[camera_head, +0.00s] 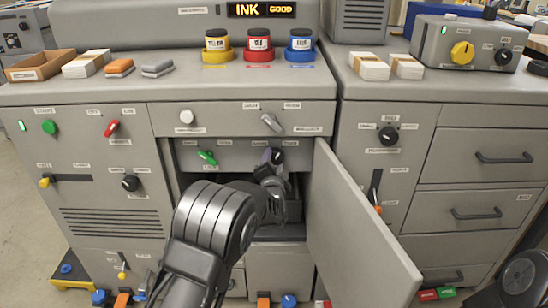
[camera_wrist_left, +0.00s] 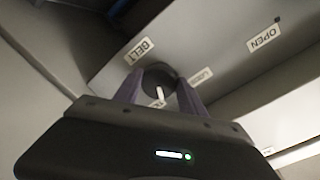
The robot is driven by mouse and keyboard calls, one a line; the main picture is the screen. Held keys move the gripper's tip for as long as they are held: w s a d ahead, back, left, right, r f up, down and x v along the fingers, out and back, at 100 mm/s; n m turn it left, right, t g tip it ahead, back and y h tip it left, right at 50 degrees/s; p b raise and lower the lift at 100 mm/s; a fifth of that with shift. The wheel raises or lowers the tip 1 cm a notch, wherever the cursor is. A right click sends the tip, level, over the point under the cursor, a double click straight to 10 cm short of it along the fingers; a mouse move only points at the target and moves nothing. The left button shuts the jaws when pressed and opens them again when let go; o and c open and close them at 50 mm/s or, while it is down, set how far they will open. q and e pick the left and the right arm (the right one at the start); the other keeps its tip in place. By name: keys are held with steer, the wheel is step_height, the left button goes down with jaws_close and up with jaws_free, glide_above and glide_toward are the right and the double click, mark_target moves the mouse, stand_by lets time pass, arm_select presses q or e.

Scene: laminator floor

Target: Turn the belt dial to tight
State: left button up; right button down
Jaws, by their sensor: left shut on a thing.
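The belt dial (camera_head: 277,156) is a small dark round knob on the panel inside the open bay of the grey cabinet. In the left wrist view the dial (camera_wrist_left: 157,76) sits below a BELT label (camera_wrist_left: 139,50), with a white pointer mark aimed toward the bottom of the picture. My left gripper (camera_head: 272,168) reaches into the bay, and its fingers (camera_wrist_left: 160,92) are shut on the dial, one on each side. Another label beside the dial is partly hidden by a finger. My right gripper is not in view.
The open cabinet door (camera_head: 362,235) stands to the right of my left arm. A green switch (camera_head: 207,157) is left of the dial on the same panel. An OPEN label (camera_wrist_left: 264,38) is near the dial in the wrist view. Ink pots (camera_head: 259,45) stand on top.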

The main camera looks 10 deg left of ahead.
arm_select(q)
steer(key=shift+d+r+m+p, duration=0.1)
steer(key=shift+m+p, duration=0.6)
steer(key=shift+m, duration=0.7)
steer(key=o, duration=1.4)
steer(key=shift+c, duration=0.2)
steer(key=v, duration=0.7)
steer(key=shift+s, duration=0.4)
steer(key=shift+d, duration=0.1)
